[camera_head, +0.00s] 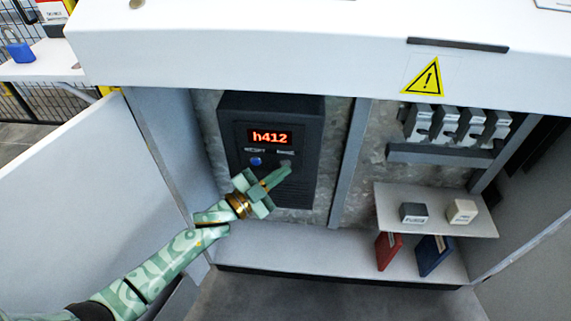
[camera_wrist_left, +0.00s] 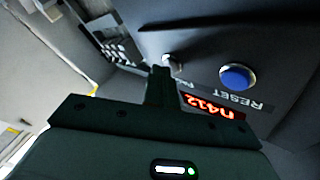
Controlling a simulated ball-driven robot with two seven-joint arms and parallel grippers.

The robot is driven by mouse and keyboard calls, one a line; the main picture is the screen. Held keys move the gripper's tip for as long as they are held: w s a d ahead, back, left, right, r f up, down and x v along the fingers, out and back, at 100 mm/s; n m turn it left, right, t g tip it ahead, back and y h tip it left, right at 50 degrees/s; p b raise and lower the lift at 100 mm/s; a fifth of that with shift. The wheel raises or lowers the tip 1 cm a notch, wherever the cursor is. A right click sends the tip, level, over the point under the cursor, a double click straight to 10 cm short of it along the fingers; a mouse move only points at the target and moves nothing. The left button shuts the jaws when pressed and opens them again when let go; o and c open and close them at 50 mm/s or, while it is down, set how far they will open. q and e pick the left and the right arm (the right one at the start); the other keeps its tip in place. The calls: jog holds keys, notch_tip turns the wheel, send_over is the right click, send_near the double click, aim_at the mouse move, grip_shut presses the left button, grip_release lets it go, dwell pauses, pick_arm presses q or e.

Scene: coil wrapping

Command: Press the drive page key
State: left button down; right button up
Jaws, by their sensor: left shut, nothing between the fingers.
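The dark drive unit (camera_head: 309,120) is mounted on the back wall of the open cabinet. Its red display (camera_head: 270,137) reads "h412". A blue reset key (camera_head: 256,161) sits below the display at left; it also shows in the left wrist view (camera_wrist_left: 237,77). A small grey page key (camera_wrist_left: 172,60) sits beside it, right by my fingertips in the wrist view; the head view largely hides it behind the fingers. My left gripper (camera_head: 287,171) is shut and empty, its tips at the page key. I cannot tell whether they touch it. My right gripper is not in view.
The cabinet door (camera_head: 80,200) stands open at left. A grey shelf (camera_head: 440,228) at right holds a dark block (camera_head: 414,213) and a pale block (camera_head: 462,212). Grey breakers (camera_head: 445,127) line the upper right.

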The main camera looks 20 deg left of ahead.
pick_arm(q)
jog(key=shift+s+d+p, duration=0.15)
jog(key=shift+s+p, duration=0.15)
jog(key=shift+s, duration=0.4)
jog(key=s, duration=0.1)
jog(key=s+d+p, duration=0.1)
jog(key=s, duration=0.1)
jog(key=s+p, duration=0.1)
jog(key=s, duration=0.1)
jog(key=shift+d, duration=0.25)
jog(key=shift+w, duration=0.1)
dwell(0.4)
